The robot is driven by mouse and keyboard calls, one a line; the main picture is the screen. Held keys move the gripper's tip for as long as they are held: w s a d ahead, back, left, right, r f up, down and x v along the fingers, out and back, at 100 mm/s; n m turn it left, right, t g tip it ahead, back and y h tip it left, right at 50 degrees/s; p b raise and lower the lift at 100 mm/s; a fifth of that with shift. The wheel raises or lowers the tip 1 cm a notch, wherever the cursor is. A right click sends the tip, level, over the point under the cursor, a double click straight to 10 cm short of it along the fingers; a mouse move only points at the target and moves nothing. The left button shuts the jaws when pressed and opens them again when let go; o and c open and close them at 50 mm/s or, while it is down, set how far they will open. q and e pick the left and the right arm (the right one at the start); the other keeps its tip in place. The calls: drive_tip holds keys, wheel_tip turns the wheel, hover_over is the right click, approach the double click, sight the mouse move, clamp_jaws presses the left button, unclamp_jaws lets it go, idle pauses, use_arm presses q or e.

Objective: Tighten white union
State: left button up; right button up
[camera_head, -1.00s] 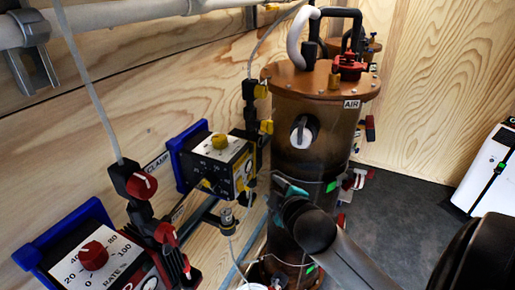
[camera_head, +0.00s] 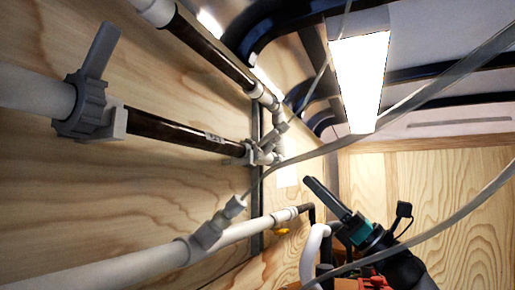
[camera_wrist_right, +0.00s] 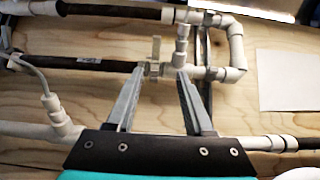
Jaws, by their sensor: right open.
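White and grey pipe fittings join the pipes on the wood wall; I cannot tell for certain which is the white union. One pale fitting with a tall handle (camera_wrist_right: 155,57) sits on the middle dark pipe, just beyond and between my right fingertips in the right wrist view. In the head view, a fitting cluster (camera_head: 268,153) marks that pipe's far end. My right gripper (camera_head: 316,186) points up and left, below and right of that cluster. In the right wrist view, the right gripper (camera_wrist_right: 161,70) has its fingers apart with nothing held. My left gripper is out of view.
A grey-handled valve or clamp (camera_head: 88,105) is on the near pipe. A lower white pipe (camera_head: 130,268) carries an angled fitting (camera_head: 210,232). Thin tubes (camera_head: 440,228) cross the view near my right gripper. A bright ceiling lamp (camera_head: 358,80) hangs above.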

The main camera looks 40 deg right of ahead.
sight(271, 138)
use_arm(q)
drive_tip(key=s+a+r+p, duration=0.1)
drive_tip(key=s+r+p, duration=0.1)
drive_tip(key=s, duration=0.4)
use_arm(e)
drive_tip(key=p+x, duration=0.1)
drive_tip(key=x, duration=0.3)
drive_tip(key=p+x, duration=0.2)
drive_tip(key=x, duration=0.3)
drive_tip(key=s+p+x, duration=0.1)
drive_tip(key=p+x, duration=0.1)
drive_tip(key=x, duration=0.2)
drive_tip(key=shift+w+a+r, duration=0.1)
drive_tip(key=shift+a+r, duration=0.15)
drive_tip(key=shift+r, duration=0.25)
drive_tip(key=shift+p+x, duration=0.45)
drive_tip(key=shift+x, duration=0.3)
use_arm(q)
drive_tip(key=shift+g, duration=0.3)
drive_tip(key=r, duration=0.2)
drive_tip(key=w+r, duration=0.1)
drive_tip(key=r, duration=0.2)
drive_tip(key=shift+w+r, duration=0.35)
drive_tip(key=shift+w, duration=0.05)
use_arm(e)
drive_tip(key=shift+w+f, duration=0.1)
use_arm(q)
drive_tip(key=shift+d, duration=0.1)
use_arm(e)
clamp_jaws()
